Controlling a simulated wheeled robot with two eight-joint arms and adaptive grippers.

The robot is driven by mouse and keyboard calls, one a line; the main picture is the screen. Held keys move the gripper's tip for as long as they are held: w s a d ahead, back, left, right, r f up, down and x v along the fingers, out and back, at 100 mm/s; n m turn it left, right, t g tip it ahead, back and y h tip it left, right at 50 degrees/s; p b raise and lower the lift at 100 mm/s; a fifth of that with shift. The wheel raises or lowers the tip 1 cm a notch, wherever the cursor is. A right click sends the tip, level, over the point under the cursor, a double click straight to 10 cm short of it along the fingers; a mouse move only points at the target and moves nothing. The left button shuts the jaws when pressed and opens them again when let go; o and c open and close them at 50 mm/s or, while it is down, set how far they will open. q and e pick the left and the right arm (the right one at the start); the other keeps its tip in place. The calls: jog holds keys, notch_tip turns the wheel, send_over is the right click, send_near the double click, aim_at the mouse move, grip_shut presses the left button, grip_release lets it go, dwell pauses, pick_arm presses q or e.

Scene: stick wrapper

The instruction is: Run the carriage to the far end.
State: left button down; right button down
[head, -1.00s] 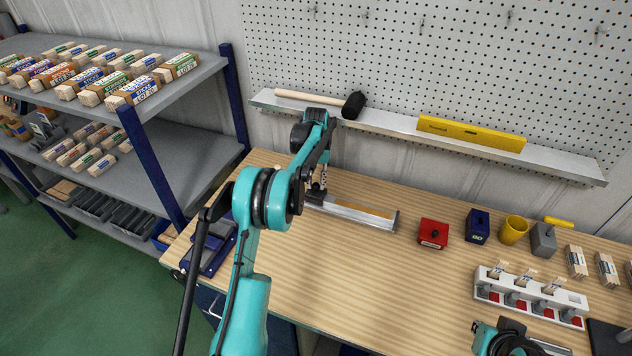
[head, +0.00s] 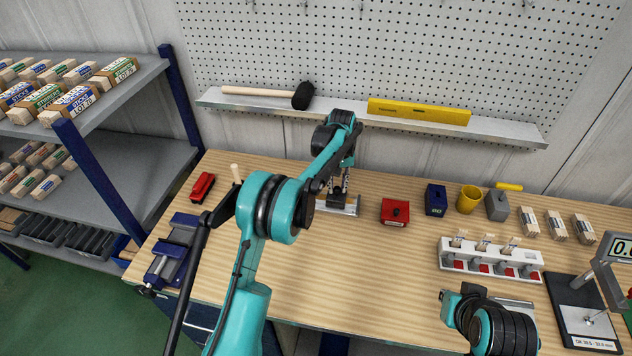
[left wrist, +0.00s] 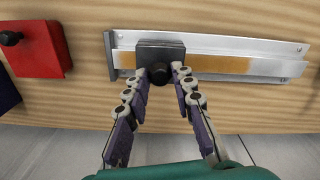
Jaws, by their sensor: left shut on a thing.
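The carriage is a dark grey block (left wrist: 160,48) with a black knob (left wrist: 159,74), sitting on a silver rail (left wrist: 215,47) with an orange-yellow strip. In the left wrist view it is near the rail's left end, a small gap short of the dark end plate (left wrist: 110,56). My left gripper (left wrist: 160,78) is shut on the knob, with a finger on either side. In the head view my left gripper (head: 340,190) is over the rail (head: 347,208), near the end by the red box; my arm hides much of the rail and carriage. My right gripper is not visible.
A red box (head: 395,213) stands just right of the rail, then a blue box (head: 436,199) and a yellow cup (head: 468,199). A white stick holder (head: 490,262) is at front right. A blue vise-like tool (head: 172,250) is at left. The front middle is clear.

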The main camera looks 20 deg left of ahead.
pick_arm(q)
jog(key=shift+d, duration=1.6)
jog(key=c, duration=1.3)
grip_release()
jog(key=shift+o, duration=0.2)
jog(key=shift+w+r, duration=0.1)
notch_tip(320, 180, up, 12)
